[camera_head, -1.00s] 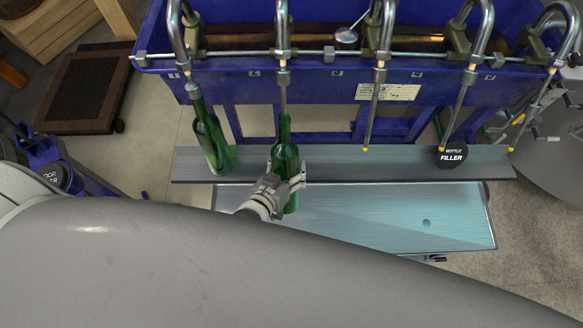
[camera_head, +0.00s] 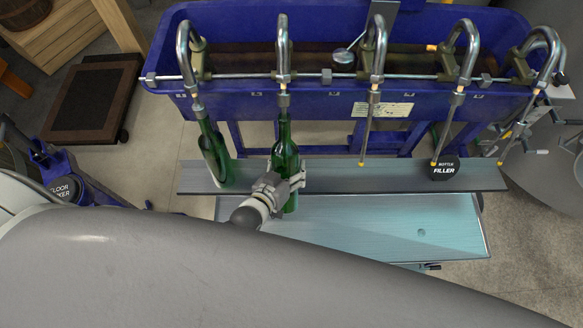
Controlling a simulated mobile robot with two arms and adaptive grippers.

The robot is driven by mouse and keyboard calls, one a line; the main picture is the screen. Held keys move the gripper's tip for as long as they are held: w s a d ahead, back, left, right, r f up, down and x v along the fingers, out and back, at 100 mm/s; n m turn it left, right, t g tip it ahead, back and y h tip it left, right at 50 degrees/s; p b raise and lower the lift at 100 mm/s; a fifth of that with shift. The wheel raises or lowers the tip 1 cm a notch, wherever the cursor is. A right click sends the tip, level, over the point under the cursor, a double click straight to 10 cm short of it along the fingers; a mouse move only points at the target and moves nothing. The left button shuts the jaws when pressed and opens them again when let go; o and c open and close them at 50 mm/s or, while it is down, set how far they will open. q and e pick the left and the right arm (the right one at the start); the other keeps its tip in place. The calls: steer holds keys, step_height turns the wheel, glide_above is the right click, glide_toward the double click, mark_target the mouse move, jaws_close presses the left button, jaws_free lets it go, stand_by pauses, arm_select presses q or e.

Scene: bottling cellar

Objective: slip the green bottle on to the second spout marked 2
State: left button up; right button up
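A green bottle (camera_head: 285,160) stands nearly upright under the second spout (camera_head: 283,88). My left gripper (camera_head: 288,184) is shut on its body, with the arm coming in from the lower left. The bottle's mouth is around the spout's thin tube. The tube's lower end is hidden, apparently inside the neck. The bottle's base is in front of the grey shelf edge, and I cannot tell whether it touches anything. The mark 2 on the blue trough is too small to read clearly. My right gripper is not in view.
Another green bottle (camera_head: 213,155) hangs tilted on the first spout at left, its base by the grey shelf (camera_head: 340,177). Three empty spouts hang to the right from the blue trough (camera_head: 320,108). A pale blue tray (camera_head: 380,228) lies below, clear.

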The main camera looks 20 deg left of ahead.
arm_select(q)
steer(key=shift+w+a+r+p, duration=0.1)
steer(key=shift+w+r+p, duration=0.25)
steer(key=shift+r+p, duration=0.35)
steer(key=shift+w+a+r+p, duration=0.1)
steer(key=shift+w+r+p, duration=0.3)
steer(key=shift+r, duration=0.35)
steer(key=shift+f+b, duration=0.35)
steer(key=shift+b, duration=0.05)
steer(key=w+t+b, duration=0.1)
steer(key=w+b, duration=0.1)
steer(key=b, duration=0.1)
steer(key=w+a+f+m+t+b, duration=0.1)
steer(key=b, duration=0.2)
steer(key=w+f+t+b, duration=0.1)
steer(key=w+b, duration=0.1)
steer(key=b, duration=0.1)
steer(key=shift+w+a+f, duration=0.2)
steer(key=shift+w+a, duration=0.1)
steer(key=shift+w, duration=0.05)
steer(key=shift+s+f+b, duration=0.15)
steer(key=shift+f+b, duration=0.55)
steer(key=shift+f, duration=0.25)
steer(key=o, duration=1.9)
